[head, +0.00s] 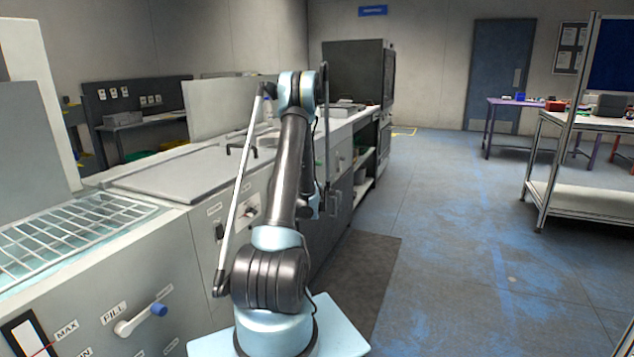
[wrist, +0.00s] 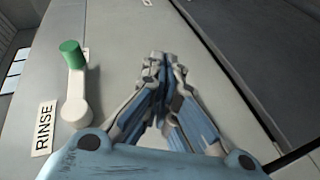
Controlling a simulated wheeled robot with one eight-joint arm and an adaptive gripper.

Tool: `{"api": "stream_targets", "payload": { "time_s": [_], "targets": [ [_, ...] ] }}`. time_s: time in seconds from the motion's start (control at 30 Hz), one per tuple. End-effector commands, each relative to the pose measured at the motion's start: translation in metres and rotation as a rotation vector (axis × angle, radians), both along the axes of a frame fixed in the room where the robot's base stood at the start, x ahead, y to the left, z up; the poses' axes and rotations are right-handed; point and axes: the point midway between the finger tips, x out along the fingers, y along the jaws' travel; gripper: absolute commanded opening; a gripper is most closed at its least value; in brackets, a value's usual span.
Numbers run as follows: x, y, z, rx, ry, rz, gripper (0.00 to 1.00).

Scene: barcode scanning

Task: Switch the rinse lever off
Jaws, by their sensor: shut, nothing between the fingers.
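The rinse lever (wrist: 75,85) shows in the wrist view at left. It has a pale round hub, a pale arm and a green knob (wrist: 71,53) at the upper end. A white label reading RINSE (wrist: 44,128) is beside the hub. My gripper (wrist: 158,62) is shut and empty, its fingertips to the right of the lever and apart from it, in front of the grey panel. In the head view my own arm hides most of the area around the lever, and I cannot make out the gripper's fingers there.
A lever with a blue knob (head: 158,310), labelled FILL, is on the near panel in the head view. A wire rack (head: 75,235) lies over the near basin. A dark mat (head: 362,270) covers the floor beside the counter. The floor to the right (head: 450,240) is clear.

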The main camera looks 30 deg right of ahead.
Motion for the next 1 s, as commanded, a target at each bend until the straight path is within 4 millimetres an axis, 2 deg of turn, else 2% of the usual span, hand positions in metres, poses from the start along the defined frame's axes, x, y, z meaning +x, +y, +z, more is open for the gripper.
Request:
{"api": "stream_targets", "payload": {
  "time_s": [0.1, 0.3, 1.0],
  "targets": [
    [-0.012, 0.008, -0.007, 0.001, -0.001, 0.001, 0.0],
    [-0.021, 0.015, -0.011, 0.001, -0.001, 0.002, 0.0],
    [-0.022, 0.018, -0.012, 0.001, -0.001, 0.004, 0.0]
  ]
}}
